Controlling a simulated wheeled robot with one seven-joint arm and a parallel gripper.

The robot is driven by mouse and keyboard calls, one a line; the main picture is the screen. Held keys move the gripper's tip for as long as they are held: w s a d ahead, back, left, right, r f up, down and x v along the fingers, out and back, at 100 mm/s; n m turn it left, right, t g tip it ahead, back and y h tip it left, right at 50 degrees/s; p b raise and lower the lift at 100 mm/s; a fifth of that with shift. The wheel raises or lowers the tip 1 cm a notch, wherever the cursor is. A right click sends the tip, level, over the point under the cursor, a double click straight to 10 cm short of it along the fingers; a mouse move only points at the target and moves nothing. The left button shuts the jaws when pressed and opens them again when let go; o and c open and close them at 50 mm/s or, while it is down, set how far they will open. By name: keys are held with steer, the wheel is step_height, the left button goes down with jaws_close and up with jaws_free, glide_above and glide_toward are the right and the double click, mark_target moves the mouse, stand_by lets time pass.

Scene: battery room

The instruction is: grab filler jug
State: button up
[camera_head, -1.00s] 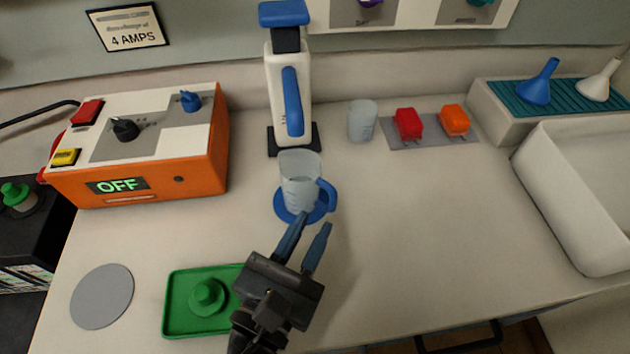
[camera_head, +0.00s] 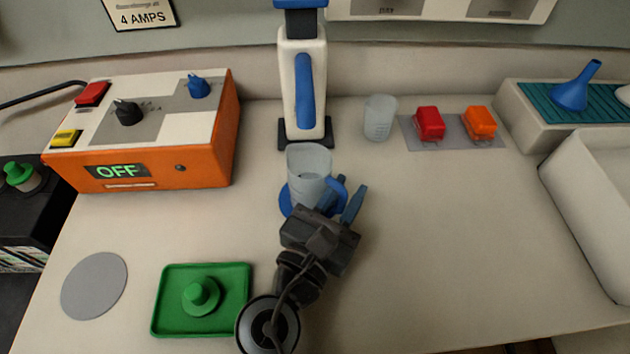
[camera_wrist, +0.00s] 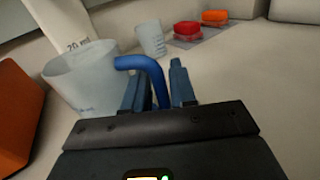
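The filler jug (camera_head: 309,168) is a translucent cup with a blue handle, upright on a round blue base in front of the white and blue dispenser (camera_head: 303,88). It also shows in the wrist view (camera_wrist: 82,82). My gripper (camera_head: 347,197) is at the jug's handle side, to the right. In the wrist view my gripper (camera_wrist: 160,85) has its two blue fingers apart, with the blue handle (camera_wrist: 150,72) between them. A gap shows between the handle and the right finger. The handle's lower part is hidden by my gripper.
An orange charger box (camera_head: 140,130) reading OFF stands at left. A green tray (camera_head: 228,318) and a grey disc (camera_head: 94,286) lie in front. A small clear cup (camera_head: 379,118), a red block (camera_head: 428,122) and an orange block (camera_head: 479,121) are behind right. The counter at right is clear.

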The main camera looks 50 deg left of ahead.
steer(key=shift+w+a, duration=0.1)
steer(key=shift+w, duration=0.2)
steer(key=shift+c, duration=0.2)
jaws_close()
steer(key=shift+r, duration=0.25)
